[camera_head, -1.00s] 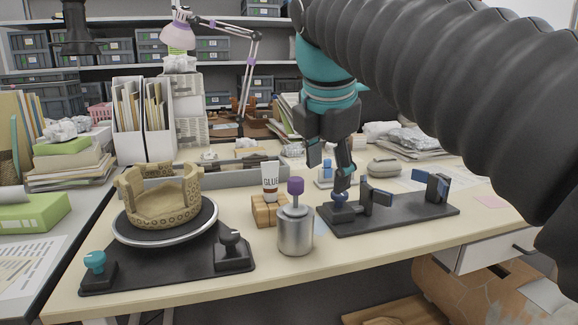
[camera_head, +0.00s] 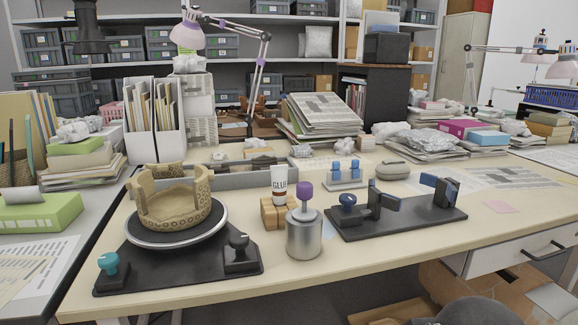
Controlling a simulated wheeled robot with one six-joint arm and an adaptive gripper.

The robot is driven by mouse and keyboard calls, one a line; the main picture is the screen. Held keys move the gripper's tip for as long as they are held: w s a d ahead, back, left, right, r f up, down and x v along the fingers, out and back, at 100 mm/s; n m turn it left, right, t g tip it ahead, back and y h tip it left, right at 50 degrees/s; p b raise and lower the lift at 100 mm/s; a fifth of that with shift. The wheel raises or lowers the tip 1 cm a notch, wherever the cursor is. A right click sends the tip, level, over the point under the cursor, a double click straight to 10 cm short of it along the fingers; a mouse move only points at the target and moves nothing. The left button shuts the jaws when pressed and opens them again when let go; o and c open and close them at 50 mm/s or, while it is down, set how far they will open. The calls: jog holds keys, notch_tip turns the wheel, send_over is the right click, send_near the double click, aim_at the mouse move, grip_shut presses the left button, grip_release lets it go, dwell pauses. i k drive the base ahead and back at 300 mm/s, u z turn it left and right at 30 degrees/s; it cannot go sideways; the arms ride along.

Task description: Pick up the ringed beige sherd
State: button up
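A beige vessel (camera_head: 172,212) with ring marks and a broken, uneven rim stands on a round turntable (camera_head: 140,238) at the left of the desk. I cannot pick out a separate loose ringed beige sherd. Small pale pieces show at the grey tray (camera_head: 240,181) behind the vessel, too small to identify. The black holder (camera_head: 425,222) at the right has a blue knob (camera_head: 348,199) and blue-faced jaws (camera_head: 440,188); I see no sherd between them. My gripper is out of view.
A glue tube (camera_head: 279,184) stands in a wooden block (camera_head: 270,216). A metal pot (camera_head: 304,236) with a purple-topped tool (camera_head: 305,193) stands in front. A blue-topped rack (camera_head: 345,173) and a grey lump (camera_head: 392,171) lie behind the holder. The front right desk surface is mostly clear.

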aim_at(175, 170)
jog(key=u, duration=3.2)
jog(key=i, duration=1.05)
jog(key=z, duration=2.5)
